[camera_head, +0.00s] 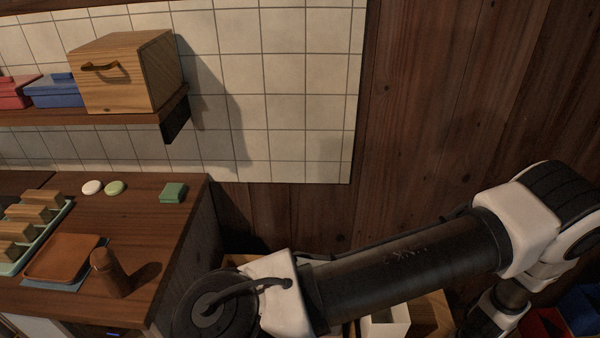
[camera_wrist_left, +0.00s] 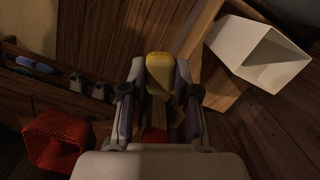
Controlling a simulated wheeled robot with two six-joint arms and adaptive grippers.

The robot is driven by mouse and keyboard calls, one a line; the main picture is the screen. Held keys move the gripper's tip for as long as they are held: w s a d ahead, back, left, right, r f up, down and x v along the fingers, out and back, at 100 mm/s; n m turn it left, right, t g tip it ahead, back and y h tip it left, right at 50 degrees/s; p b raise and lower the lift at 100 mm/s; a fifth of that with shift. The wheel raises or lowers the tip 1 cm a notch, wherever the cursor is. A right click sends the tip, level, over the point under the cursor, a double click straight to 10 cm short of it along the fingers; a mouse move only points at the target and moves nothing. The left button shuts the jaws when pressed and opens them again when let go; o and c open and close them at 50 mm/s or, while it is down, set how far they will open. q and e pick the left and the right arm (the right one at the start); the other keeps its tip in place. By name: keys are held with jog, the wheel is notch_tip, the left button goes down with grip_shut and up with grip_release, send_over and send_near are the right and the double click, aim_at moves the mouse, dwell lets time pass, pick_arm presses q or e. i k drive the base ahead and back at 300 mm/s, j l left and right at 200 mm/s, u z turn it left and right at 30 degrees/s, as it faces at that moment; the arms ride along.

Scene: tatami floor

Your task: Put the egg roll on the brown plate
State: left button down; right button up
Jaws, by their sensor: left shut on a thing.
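The brown plate (camera_head: 65,256) is a square, empty-looking dish on a blue mat on the wooden counter, at the lower left of the head view. My left gripper (camera_wrist_left: 159,76) shows only in the left wrist view. It is shut on a yellow piece, which looks like the egg roll (camera_wrist_left: 159,66), held between the fingertips. The plate is not visible in the wrist view. My right gripper is not in view; an arm link of mine crosses the lower right of the head view.
A green box (camera_head: 173,193) sits at the counter's right end. A white box (camera_wrist_left: 258,52) and red basket (camera_wrist_left: 52,140) flank the left gripper.

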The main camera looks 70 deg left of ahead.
aim_at(61, 259)
jog(key=k+j, duration=0.25)
jog(key=k, duration=0.25)
jog(key=k+j, duration=0.25)
jog(key=k, duration=0.25)
jog(key=k+j, duration=0.25)
jog(key=k, duration=0.25)
jog(key=k+j, duration=0.25)
jog(key=k, duration=0.25)
jog(key=k+j, duration=0.25)
jog(key=k, duration=0.3)
